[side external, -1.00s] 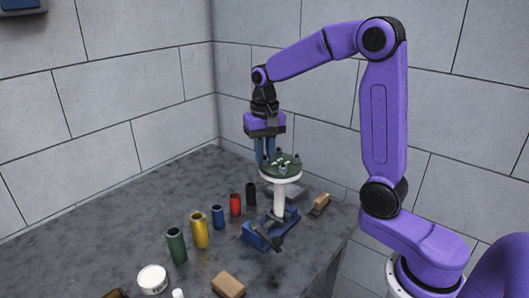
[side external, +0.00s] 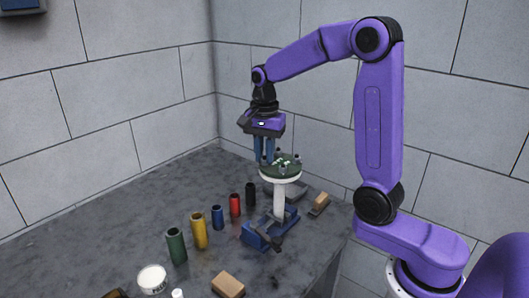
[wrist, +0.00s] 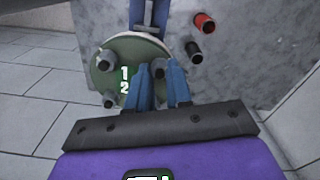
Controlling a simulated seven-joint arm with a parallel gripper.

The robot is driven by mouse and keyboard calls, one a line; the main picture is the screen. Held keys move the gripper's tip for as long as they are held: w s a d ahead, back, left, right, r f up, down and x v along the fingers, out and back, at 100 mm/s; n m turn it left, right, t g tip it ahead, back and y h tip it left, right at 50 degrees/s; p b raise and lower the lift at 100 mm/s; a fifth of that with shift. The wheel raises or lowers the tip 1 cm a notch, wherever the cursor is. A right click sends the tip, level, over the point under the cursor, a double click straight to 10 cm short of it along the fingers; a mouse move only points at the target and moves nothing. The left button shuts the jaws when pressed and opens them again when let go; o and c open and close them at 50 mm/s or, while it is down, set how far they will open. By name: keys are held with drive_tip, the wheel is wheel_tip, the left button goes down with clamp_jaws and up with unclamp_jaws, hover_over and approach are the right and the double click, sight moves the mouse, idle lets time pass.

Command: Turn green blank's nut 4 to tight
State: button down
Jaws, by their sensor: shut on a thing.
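The green blank (side external: 281,170) is a round dark green disc lying on the flange of a white upright pipe (side external: 279,203). Several dark nuts stand around its rim. In the wrist view the green blank (wrist: 130,48) shows white digits 1 and 2 on its left part. One nut (wrist: 104,61) is near the 1 and another (wrist: 109,101) is near the 2. My gripper (wrist: 160,76) points down at the rim, its blue fingers shut on a nut (wrist: 158,66). Its number is hidden. My gripper (side external: 264,157) also shows in the side view.
A blue vise (side external: 262,236) holds the pipe. Green (side external: 176,246), yellow (side external: 199,230), blue (side external: 217,217), red (side external: 235,205) and black (side external: 250,194) cylinders stand left of it. A wooden-handled brush (side external: 319,204) lies right. The bench's left part is clear.

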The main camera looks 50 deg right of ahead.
sight(264, 159)
drive_tip(key=shift+w+r, duration=0.1)
idle(0.4)
drive_tip(key=c, duration=1)
unclamp_jaws()
wheel_tip(264, 159, up, 17)
drive_tip(key=shift+r, duration=0.15)
drive_tip(key=shift+a, duration=0.1)
